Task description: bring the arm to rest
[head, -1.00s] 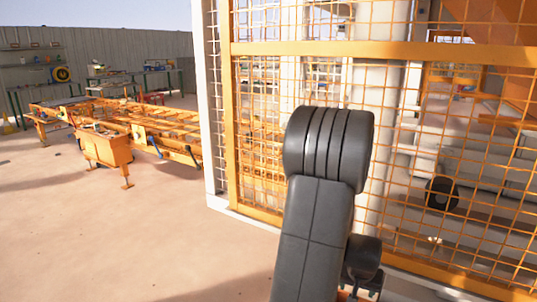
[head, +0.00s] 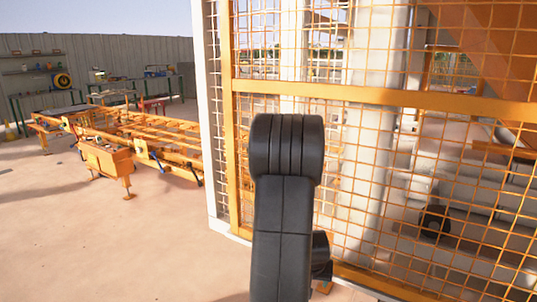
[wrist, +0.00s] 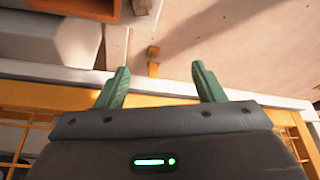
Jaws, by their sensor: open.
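My gripper (wrist: 162,88) shows in the wrist view with its two green fingers spread apart and nothing between them. Beyond the fingers are a white and orange frame edge and the pale floor. In the head view my dark arm stands up in the middle of the picture, in front of the orange mesh fence. The gripper itself cannot be made out in the head view.
An orange mesh fence (head: 375,96) with a white post (head: 209,110) fills the right side, close behind my arm. An orange conveyor frame (head: 150,130) stands at the left. Workbenches (head: 45,105) line the grey back wall. Pale open floor (head: 110,240) lies at the front left.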

